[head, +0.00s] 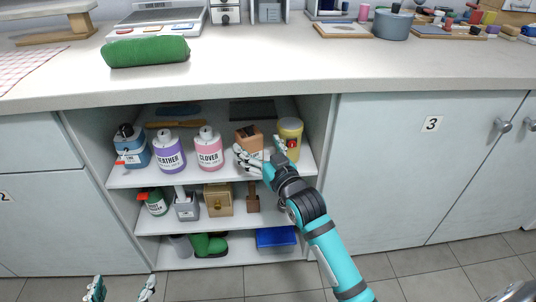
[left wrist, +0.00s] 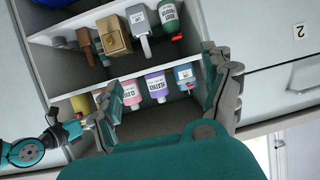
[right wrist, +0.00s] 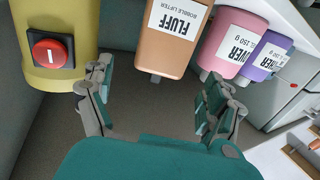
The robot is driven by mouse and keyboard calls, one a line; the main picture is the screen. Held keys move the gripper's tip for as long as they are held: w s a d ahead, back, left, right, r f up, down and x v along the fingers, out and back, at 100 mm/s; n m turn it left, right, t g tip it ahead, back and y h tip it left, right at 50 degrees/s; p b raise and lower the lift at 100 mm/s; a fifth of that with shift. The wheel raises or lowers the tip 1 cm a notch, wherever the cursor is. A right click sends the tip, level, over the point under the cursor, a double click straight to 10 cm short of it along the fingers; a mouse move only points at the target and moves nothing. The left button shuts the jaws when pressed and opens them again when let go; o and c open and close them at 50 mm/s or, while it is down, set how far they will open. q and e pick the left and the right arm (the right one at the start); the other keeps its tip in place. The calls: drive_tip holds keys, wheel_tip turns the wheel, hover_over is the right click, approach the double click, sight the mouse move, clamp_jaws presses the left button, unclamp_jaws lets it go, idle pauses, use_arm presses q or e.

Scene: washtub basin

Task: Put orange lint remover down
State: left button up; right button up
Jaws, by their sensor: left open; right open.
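The orange lint remover (head: 247,139) stands upright on the top shelf inside the open cabinet, between the pink clover bottle and the yellow container. In the right wrist view the orange lint remover (right wrist: 170,40) appears upside down, with its label reading FLUFF. My right gripper (head: 262,152) is open and empty in front of it; the spread fingers (right wrist: 155,80) are on either side of its lower end in that view. Whether they touch it is not clear. My left gripper (head: 121,287) is open and empty, low in front of the cabinet; its fingers also show in the left wrist view (left wrist: 165,85).
A yellow container with a red button (head: 289,138) stands close right of the lint remover. Pink (head: 208,152), purple (head: 168,155) and blue (head: 132,151) bottles line the shelf to its left. Lower shelves hold a wooden box (head: 218,201) and a blue box (head: 276,238).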

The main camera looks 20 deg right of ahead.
use_arm(q)
drive_tip(key=s+f+g, duration=0.1)
drive_tip(key=s+a+f+g, duration=0.1)
drive_tip(key=s+f+g+y+p, duration=0.1)
drive_tip(key=f, duration=0.1)
drive_tip(key=shift+s+a, duration=0.25)
drive_tip(key=shift+a, duration=0.05)
use_arm(e)
drive_tip(key=s+a+f+g, duration=0.1)
drive_tip(key=s+f, duration=0.3)
drive_tip(key=s, duration=0.4)
drive_tip(key=s+a+f+g, duration=0.1)
drive_tip(key=s+f+g, duration=0.3)
drive_tip(key=s, duration=0.4)
drive_tip(key=s+a+f+n+g, duration=0.1)
drive_tip(key=s+f+g, duration=0.2)
drive_tip(key=s, duration=0.5)
drive_tip(key=shift+s+f, duration=0.3)
drive_tip(key=shift+f, duration=0.2)
